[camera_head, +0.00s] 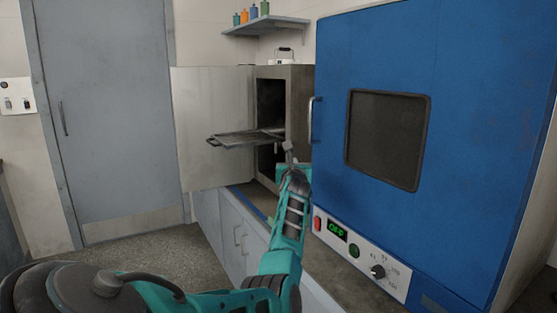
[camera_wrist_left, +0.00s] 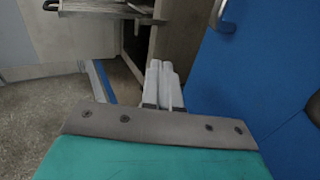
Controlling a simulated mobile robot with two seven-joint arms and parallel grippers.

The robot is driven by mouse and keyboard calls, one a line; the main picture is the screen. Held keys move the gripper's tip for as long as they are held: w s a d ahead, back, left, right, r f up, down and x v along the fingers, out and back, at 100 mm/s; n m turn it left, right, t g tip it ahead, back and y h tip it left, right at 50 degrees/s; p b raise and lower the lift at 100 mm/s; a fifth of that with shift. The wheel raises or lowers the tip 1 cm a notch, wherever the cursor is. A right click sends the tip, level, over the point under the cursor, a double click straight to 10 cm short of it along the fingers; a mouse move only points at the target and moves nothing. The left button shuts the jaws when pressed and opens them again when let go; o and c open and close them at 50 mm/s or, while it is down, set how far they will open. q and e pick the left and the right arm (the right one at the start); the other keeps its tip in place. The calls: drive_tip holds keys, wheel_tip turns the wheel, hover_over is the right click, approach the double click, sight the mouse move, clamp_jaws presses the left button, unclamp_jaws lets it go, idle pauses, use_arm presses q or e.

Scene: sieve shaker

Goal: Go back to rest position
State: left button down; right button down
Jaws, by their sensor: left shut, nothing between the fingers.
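My left arm comes in from the lower left of the head view, and its gripper (camera_head: 288,150) is raised in front of the small oven's opening. In the left wrist view the two pale fingers of my left gripper (camera_wrist_left: 161,72) lie together with nothing between them. The small oven (camera_head: 298,82) stands with its door (camera_head: 214,125) swung open to the left. A dark tray (camera_head: 240,139) sticks out of its opening, just left of the gripper; it also shows at the top of the left wrist view (camera_wrist_left: 100,9). My right gripper is out of view.
A large blue oven (camera_head: 460,110) with a shut door stands close on the right; its display reads OFF. Grey cabinets (camera_head: 228,235) run below the counter. A grey room door (camera_head: 110,120) is at the left, with open floor (camera_head: 150,250) before it. A shelf (camera_head: 265,26) holds bottles.

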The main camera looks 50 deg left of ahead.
use_arm(q)
drive_tip(key=shift+s+a, duration=0.15)
drive_tip(key=shift+s, duration=1.05)
drive_tip(key=shift+s+a, duration=0.15)
drive_tip(key=shift+s, duration=1)
drive_tip(key=s+d+f+m+t+h, duration=0.15)
drive_tip(key=d+f+m+h, duration=0.35)
drive_tip(key=d+m, duration=0.55)
drive_tip(key=s+d+f+m+t+h, duration=0.1)
drive_tip(key=d+f+m+t+h, duration=0.2)
drive_tip(key=d+f+m, duration=0.6)
drive_tip(key=s+d+f+m+t+h, duration=0.1)
drive_tip(key=d+f+m+t+h, duration=0.3)
drive_tip(key=d+m, duration=0.85)
drive_tip(key=s+d+f+m+g+h, duration=0.4)
drive_tip(key=s+d+f+m+g, duration=0.4)
drive_tip(key=s+d+f+m, duration=0.8)
drive_tip(key=s+d+m, duration=0.1)
drive_tip(key=s+d, duration=0.2)
drive_tip(key=s, duration=0.1)
drive_tip(key=shift+g, duration=0.35)
drive_tip(key=shift+s+f, duration=0.1)
